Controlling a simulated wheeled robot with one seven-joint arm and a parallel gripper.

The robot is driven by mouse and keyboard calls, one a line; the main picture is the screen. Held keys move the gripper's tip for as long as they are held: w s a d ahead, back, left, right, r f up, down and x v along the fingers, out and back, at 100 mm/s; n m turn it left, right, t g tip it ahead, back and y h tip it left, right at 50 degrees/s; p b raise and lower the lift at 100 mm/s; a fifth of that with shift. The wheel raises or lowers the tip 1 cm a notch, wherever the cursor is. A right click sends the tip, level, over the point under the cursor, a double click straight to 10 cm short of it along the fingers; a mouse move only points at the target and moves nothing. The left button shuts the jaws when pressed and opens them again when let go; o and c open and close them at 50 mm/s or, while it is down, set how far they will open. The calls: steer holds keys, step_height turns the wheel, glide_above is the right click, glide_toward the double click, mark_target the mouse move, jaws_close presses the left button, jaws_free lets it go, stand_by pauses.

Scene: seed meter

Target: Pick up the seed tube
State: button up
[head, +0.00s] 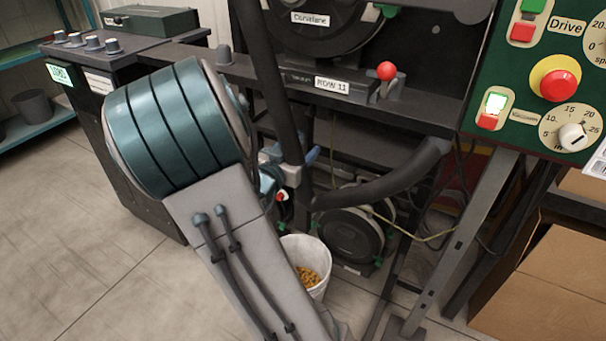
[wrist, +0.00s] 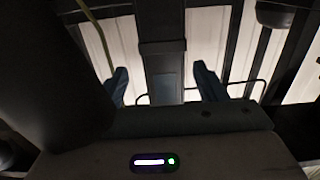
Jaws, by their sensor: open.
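In the wrist view, my gripper (wrist: 163,80) is open, with one blue finger on each side of a dark, straight, upright piece (wrist: 163,50). A paler grey-blue patch shows on its lower part. It looks like the seed tube, but I cannot be sure. No finger visibly touches it; gaps show on both sides. In the head view, my gripper (head: 288,160) is partly hidden behind my arm and a thick black hose (head: 273,75), below the seed meter (head: 318,22). I cannot make out the seed tube clearly there.
A white bucket (head: 322,290) with yellow seeds stands on the floor below. A black hose (head: 390,185) curves to the right in front of a round blower (head: 352,225). A red-knobbed lever (head: 387,72), the green control panel (head: 545,90) and a metal leg (head: 465,240) are nearby.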

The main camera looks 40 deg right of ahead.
steer(key=b+x, duration=0.2)
steer(key=x, duration=0.3)
steer(key=shift+w+d+b, duration=0.1)
steer(key=shift+w+b, duration=0.2)
steer(key=shift+b, duration=0.1)
steer(key=shift+r, duration=0.1)
jaws_close()
steer(key=shift+r+p, duration=0.75)
steer(key=shift+r, duration=0.1)
steer(key=p, duration=0.6)
glide_toward(306, 132)
steer(key=a, duration=0.1)
steer(key=a+f, duration=0.1)
steer(key=a, duration=0.1)
steer(key=a+f, duration=0.1)
steer(key=a, duration=0.1)
steer(key=shift+s+f, duration=0.15)
steer(key=shift+f, duration=0.05)
steer(key=shift+a, duration=0.1)
